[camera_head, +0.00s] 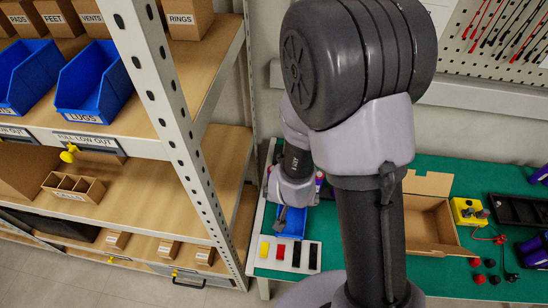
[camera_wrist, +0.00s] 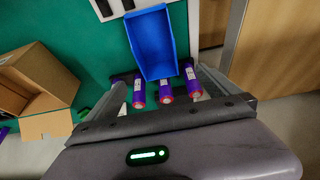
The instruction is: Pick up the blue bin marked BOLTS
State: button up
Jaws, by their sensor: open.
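A small blue bin (camera_head: 291,224) sits on the green bench below my gripper (camera_head: 284,212). It also shows in the wrist view (camera_wrist: 152,42), just beyond the fingertips. No BOLTS marking is readable on it. In the wrist view my gripper (camera_wrist: 160,75) is open, its two fingers spread to the left and right. I see no object clamped between them. Whether a finger touches the bin I cannot tell. In the head view my arm hides part of the bench.
A panel with coloured blocks (camera_head: 286,255) lies in front. An open cardboard box (camera_head: 431,222) is to the right. A shelf at left holds a blue bin marked LUGS (camera_head: 93,82) and another blue bin (camera_head: 28,72).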

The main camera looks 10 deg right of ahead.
jog(key=b, duration=0.6)
send_near(292, 208)
jog(key=b+x, duration=0.3)
jog(key=x, duration=0.2)
jog(key=shift+f, duration=0.35)
jog(key=shift+w+d, duration=0.1)
jog(key=shift+w, duration=0.05)
jog(key=shift+r, duration=0.15)
jog(key=shift+c, duration=1.1)
jog(key=c, duration=1.1)
